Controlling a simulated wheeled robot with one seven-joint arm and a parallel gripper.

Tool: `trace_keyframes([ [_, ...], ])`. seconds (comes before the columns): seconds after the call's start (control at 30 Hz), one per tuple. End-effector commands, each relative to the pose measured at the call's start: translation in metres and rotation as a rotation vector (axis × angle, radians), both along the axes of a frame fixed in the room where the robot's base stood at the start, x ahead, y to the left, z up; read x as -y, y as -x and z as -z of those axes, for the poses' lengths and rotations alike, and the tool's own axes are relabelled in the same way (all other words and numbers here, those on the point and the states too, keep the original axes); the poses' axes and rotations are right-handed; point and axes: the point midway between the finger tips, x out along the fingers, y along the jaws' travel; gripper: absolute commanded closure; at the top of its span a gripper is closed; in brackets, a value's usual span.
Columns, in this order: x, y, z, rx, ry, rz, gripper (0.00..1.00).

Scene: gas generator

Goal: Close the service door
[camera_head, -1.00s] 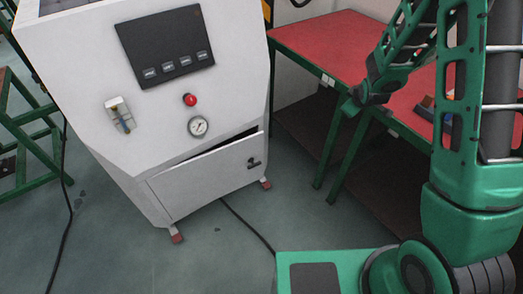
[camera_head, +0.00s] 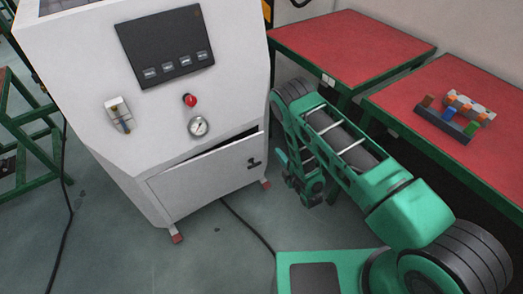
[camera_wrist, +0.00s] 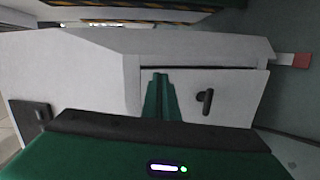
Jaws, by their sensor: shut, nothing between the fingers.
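The service door (camera_head: 205,178) is a white panel low on the front of the white generator cabinet (camera_head: 75,60). It stands slightly open, with a dark gap along its top edge that is wider toward the right. Its black handle (camera_head: 254,163) is near the right end. My gripper (camera_head: 281,158) is to the right of the door in the head view, apart from it. In the wrist view, my shut, empty gripper (camera_wrist: 158,90) points at the door (camera_wrist: 235,95), in front of the panel beside the handle (camera_wrist: 206,101).
Red-topped tables (camera_head: 350,45) with green legs stand right of the cabinet. Colored blocks (camera_head: 450,117) lie on the nearer table. A dark cable (camera_head: 245,222) runs over the floor below the door. The floor in front of the cabinet is otherwise clear.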

Motion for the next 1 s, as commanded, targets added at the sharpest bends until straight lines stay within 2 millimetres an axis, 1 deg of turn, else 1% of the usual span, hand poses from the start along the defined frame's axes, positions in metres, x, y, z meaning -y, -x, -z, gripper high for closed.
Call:
trace_keyframes([
  [0.03,-0.004,0.015,0.013,0.026,0.012,-0.023,1.00],
  [0.1,-0.009,0.031,0.021,0.071,0.021,-0.047,1.00],
  [0.2,-0.011,0.048,0.029,0.120,0.030,-0.069,1.00],
  [0.3,-0.013,0.059,0.033,0.151,0.036,-0.081,1.00],
  [0.4,-0.014,0.062,0.035,0.165,0.038,-0.086,1.00],
  [0.57,-0.018,0.054,0.034,0.169,0.037,-0.087,1.00],
  [0.7,-0.027,0.040,0.034,0.168,0.037,-0.090,1.00],
  [1.0,-0.053,-0.011,0.033,0.168,0.033,-0.084,1.00],
])
